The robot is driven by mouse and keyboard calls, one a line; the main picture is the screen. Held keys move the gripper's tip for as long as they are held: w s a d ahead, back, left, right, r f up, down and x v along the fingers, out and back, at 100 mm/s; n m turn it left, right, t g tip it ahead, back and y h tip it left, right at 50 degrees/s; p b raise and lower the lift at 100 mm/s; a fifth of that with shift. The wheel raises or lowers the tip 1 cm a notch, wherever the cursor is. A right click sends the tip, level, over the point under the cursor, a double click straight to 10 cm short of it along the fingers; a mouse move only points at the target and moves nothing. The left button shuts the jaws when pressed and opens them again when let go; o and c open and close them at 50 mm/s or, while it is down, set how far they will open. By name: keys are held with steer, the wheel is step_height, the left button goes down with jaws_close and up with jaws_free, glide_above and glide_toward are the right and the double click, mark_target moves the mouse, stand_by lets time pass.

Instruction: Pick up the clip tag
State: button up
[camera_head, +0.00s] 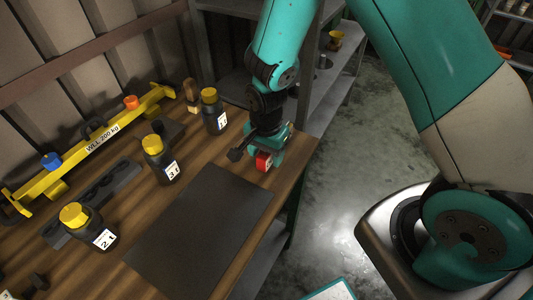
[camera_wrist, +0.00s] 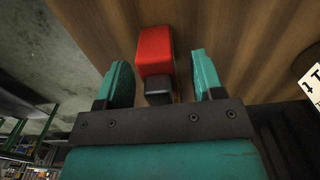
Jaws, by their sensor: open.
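The clip tag is most likely the small red block (camera_head: 263,162) with a white label, near the right end of the wooden table. In the wrist view it is a red block (camera_wrist: 154,50) with a dark lower part, between my two fingers, with a gap on each side. My gripper (camera_wrist: 160,80) is open, its teal fingers on either side of the block. In the head view my gripper (camera_head: 270,150) points down at the table there and partly hides the block.
A dark mat (camera_head: 200,225) lies in front of the gripper on the wooden table (camera_head: 262,258). Black bottles with yellow caps stand left: one (camera_head: 213,112), another (camera_head: 160,160), a third (camera_head: 90,228). A yellow lifting beam (camera_head: 95,145) lies behind. The table edge is close on the right.

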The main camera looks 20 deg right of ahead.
steer(key=shift+f, duration=0.6)
steer(key=c, duration=1)
steer(key=shift+r, duration=0.15)
